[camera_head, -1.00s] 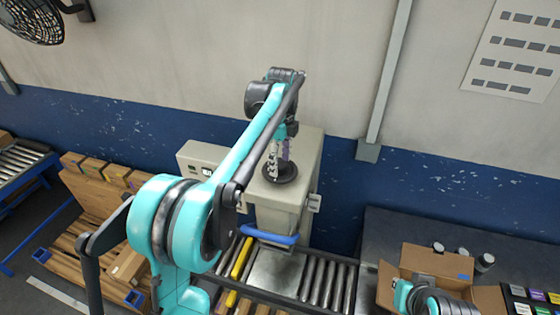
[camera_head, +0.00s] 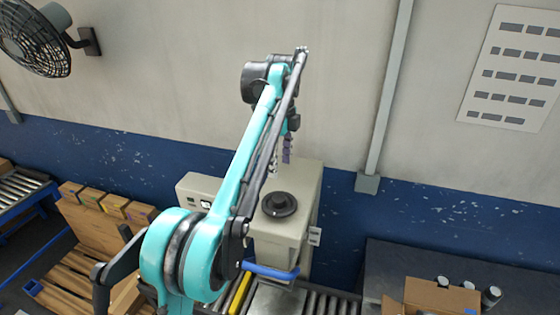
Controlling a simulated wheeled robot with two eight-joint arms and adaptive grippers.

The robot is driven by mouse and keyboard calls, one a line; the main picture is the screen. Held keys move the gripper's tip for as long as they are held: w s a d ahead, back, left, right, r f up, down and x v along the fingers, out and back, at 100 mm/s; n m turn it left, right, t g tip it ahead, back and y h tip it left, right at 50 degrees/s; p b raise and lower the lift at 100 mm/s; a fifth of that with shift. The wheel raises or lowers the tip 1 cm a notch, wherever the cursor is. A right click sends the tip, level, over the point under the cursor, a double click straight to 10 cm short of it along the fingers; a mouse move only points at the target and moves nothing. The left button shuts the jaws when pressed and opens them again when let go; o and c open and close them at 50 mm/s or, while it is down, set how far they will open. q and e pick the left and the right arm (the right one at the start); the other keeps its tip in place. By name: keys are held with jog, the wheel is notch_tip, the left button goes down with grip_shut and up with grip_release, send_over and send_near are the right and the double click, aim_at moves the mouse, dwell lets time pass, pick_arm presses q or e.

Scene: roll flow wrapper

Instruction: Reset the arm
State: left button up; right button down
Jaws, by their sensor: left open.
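My left arm (camera_head: 256,145), teal and black, reaches in from the lower left, its forearm raised. My left gripper (camera_head: 280,158) hangs from its far end, above a beige machine (camera_head: 300,225) with a round black knob (camera_head: 279,204) on top. The gripper's two slim fingers are apart with nothing visible between them. A gap shows between the fingertips and the knob. My right gripper is out of view.
A roller conveyor (camera_head: 318,302) runs below the machine, with a blue bar (camera_head: 270,272) above it. An open carton (camera_head: 430,294) and several small jars stand on the dark bench (camera_head: 400,262) at right. Small boxes (camera_head: 113,205) stand on the left. A fan (camera_head: 35,40) is on the wall.

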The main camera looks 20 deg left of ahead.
pick_arm(q)
jog(key=shift+r, duration=0.2)
jog(key=s+f+n+t, duration=0.3)
jog(key=s+n, duration=0.6)
jog(key=s, duration=0.2)
jog(key=s+f+n+t, duration=0.4)
jog(key=s+f+n, duration=0.7)
jog(key=s+f, duration=0.4)
notch_tip(320, 180, down, 31)
jog(key=b, duration=3)
jog(key=shift+s+a+t, duration=0.15)
jog(key=shift+s+t, duration=0.1)
jog(key=shift+t, duration=0.05)
